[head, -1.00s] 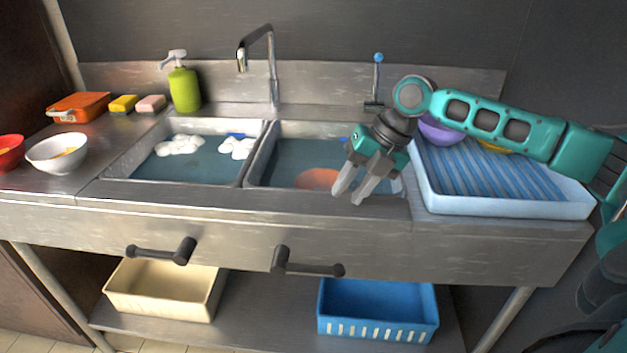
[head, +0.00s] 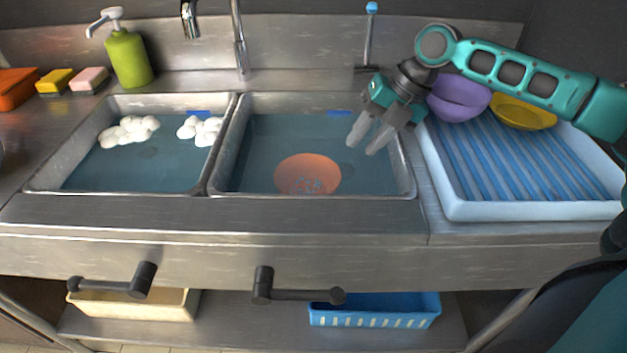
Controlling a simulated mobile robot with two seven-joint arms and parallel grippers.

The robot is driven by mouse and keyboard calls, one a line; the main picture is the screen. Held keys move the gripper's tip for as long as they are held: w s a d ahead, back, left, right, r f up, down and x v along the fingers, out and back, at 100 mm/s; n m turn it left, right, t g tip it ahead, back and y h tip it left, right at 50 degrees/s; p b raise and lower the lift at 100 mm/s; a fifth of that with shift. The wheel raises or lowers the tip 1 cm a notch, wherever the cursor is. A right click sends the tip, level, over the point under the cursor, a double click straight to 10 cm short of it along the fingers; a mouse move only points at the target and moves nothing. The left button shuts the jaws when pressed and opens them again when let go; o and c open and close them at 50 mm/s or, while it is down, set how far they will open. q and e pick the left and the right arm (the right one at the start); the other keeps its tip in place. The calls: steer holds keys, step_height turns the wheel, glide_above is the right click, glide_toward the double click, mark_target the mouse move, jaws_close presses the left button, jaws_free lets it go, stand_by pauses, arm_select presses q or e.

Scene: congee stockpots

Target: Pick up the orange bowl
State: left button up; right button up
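The orange bowl (head: 308,165) sits in the water of the right sink basin (head: 232,150), towards its front edge. Small light-blue specks show in its lower part. My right gripper (head: 363,147) hangs above the right part of this basin, to the right of the bowl and apart from it. Its two grey fingers point down and to the left with a gap between them, and nothing is held. My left gripper is not in view.
The left basin (head: 72,165) holds water and white foam. A blue-white drying tray (head: 440,185) at right holds purple bowls (head: 458,98) and a yellow bowl (head: 524,113). A green soap bottle (head: 128,60) and a faucet (head: 239,45) stand behind the basins.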

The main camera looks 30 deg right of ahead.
mark_target(336, 180)
steer(key=b+x, duration=0.1)
steer(key=x, duration=1)
steer(key=shift+s+a+f, duration=0.1)
steer(key=shift+a+f, duration=0.1)
steer(key=shift+f, duration=0.2)
jaws_close()
